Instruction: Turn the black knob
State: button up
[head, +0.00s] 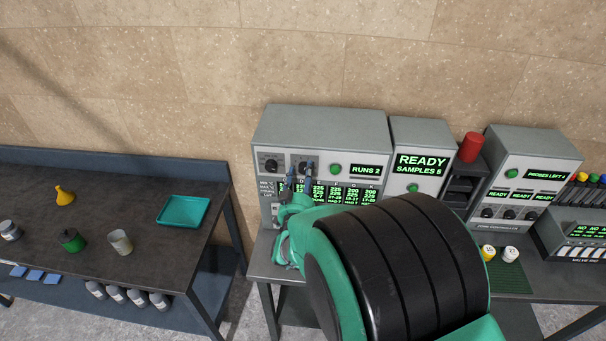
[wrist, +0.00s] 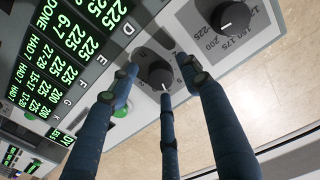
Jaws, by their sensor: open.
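Two round black knobs sit on the grey press panel (head: 385,154): a left one (head: 271,165) and a right one mostly behind my fingers. In the wrist view, one black knob (wrist: 154,73) with a white pointer mark lies between my fingertips; the other knob (wrist: 233,17), with a numbered dial, is clear at the upper right. My gripper (wrist: 160,68) is open, its blue fingers spread around the nearer knob. I cannot tell whether they touch it. In the head view my gripper (head: 300,172) is at the right knob, in front of the panel.
A green button (head: 336,170) and a "RUNS 2" display (head: 366,170) sit right of the knobs, with green number readouts below. A "READY SAMPLES 5" box (head: 420,162) and a red cylinder (head: 471,147) stand further right. A dark table (head: 130,190) with a teal tray (head: 184,211) is at left.

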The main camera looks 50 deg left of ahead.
jog(key=shift+w+a, duration=0.1)
jog(key=shift+w, duration=0.05)
jog(key=c, duration=1.1)
jog(key=shift+f, duration=0.1)
jog(key=shift+c, duration=0.2)
